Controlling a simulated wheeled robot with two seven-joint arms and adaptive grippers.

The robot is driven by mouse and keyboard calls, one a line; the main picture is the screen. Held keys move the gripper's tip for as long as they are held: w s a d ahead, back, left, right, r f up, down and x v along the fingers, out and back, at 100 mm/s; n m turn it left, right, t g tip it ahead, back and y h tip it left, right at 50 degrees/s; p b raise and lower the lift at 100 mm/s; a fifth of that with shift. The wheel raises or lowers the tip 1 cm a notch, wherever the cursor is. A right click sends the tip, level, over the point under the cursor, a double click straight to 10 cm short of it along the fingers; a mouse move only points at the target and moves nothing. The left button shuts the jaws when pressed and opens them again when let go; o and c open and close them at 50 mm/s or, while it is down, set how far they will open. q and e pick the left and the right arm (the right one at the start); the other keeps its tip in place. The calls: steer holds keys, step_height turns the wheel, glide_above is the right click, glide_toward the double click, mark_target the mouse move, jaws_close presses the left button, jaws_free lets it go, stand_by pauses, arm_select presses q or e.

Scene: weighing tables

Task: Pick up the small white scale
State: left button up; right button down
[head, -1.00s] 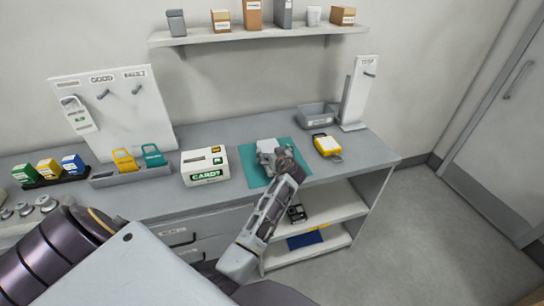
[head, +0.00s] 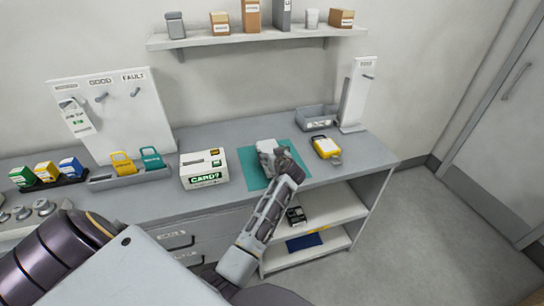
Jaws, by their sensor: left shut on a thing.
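The small white scale (head: 267,147) is over the teal mat (head: 250,178) on the grey table. My left gripper (head: 279,158) is at its right, near side and shut on it. The gripper hides part of the scale, and I cannot tell whether its underside touches the mat. My right gripper is not in view.
A white card box (head: 204,178) stands left of the mat. A yellow device (head: 325,146) lies to its right, with a grey tray (head: 316,118) and an upright white stand (head: 357,95) behind. Coloured tags and small boxes are farther left. A wall shelf (head: 260,36) hangs above.

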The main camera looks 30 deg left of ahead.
arm_select(q)
step_height(320, 180, up, 9)
steer(key=shift+r+b, duration=0.15)
steer(key=shift+b, duration=0.25)
stand_by(0.7)
